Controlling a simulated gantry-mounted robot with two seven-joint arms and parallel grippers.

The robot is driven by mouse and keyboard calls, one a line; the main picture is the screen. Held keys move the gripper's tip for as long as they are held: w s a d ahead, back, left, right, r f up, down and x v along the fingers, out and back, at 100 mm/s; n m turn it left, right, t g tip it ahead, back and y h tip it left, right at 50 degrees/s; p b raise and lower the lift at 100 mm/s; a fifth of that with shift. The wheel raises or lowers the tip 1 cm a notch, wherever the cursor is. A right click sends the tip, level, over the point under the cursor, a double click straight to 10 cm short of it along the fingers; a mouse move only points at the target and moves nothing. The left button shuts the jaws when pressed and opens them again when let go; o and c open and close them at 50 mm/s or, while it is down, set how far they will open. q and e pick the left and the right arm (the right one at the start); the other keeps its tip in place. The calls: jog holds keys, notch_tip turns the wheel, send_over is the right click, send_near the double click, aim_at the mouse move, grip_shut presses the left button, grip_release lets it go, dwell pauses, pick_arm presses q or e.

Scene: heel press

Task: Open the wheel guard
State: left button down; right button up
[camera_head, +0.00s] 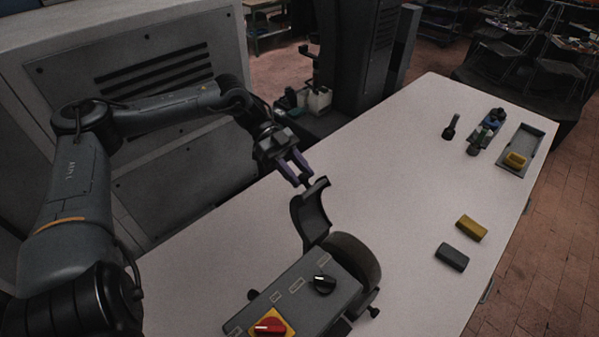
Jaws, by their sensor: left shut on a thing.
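The wheel guard (311,218), a dark curved shell, stands up at the rear of the machine, swung away from the wheel (358,262). The wheel's rounded upper surface shows uncovered. My left gripper (300,175) reaches in from the left and is shut at the guard's upper end, on what looks like a small dark handle. The handle is mostly hidden between the fingers. The machine's control box (297,292) has a black knob (324,284) and a red switch (270,326) on a yellow plate. My right gripper is not in view.
A yellow block (471,228) and a dark grey block (452,257) lie right of the machine. The middle of the white table (390,170) is clear.

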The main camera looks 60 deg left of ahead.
pick_arm(q)
jog(key=shift+a, duration=0.1)
dwell(0.4)
jog(key=c, duration=0.8)
grip_release()
jog(key=shift+o, duration=0.2)
jog(key=b+v, duration=0.2)
jog(key=v, duration=0.8)
jog(key=shift+a, duration=0.4)
jog(key=shift+r, duration=0.1)
